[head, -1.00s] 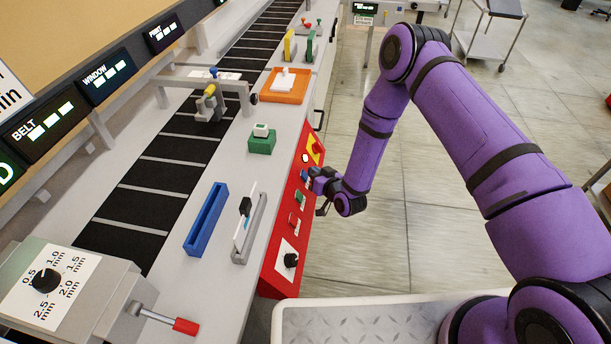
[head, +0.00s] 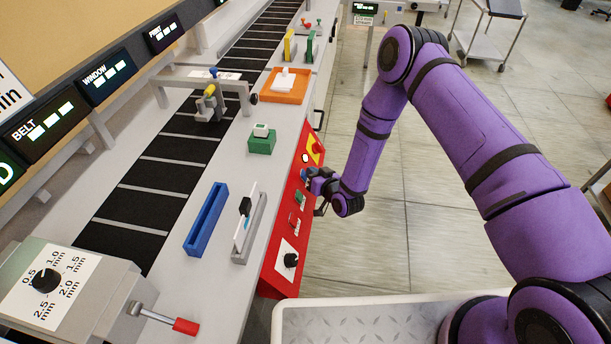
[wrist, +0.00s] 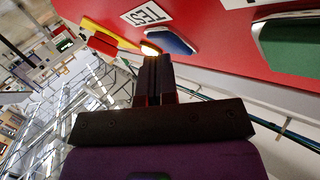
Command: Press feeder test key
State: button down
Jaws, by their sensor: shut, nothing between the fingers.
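The red control panel (head: 273,275) is on the machine's front side. My gripper (head: 309,178) is shut and empty, close in front of the panel by the blue key. In the wrist view my gripper's closed fingertips (wrist: 156,62) point at the panel just below the blue key and a glowing lamp (wrist: 150,48). I cannot tell whether they touch it.
A green key (wrist: 290,42) lies right of the blue one in the wrist view. A red knob on a yellow plate (head: 316,149), a red key (head: 294,219) and a black dial (head: 291,260) share the panel. Open floor (head: 400,240) lies to the right.

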jog(key=shift+a, duration=0.15)
dwell(0.5)
jog(key=shift+s+d+r, duration=0.15)
jog(key=shift+d+r, duration=0.2)
jog(key=shift+d, duration=0.4)
jog(key=shift+d, duration=0.1)
jog(key=d, duration=0.1)
jog(key=d+r, duration=0.2)
jog(key=d, duration=0.1)
jog(key=shift+s+r, duration=0.2)
jog(key=shift+s, duration=0.2)
dwell(0.5)
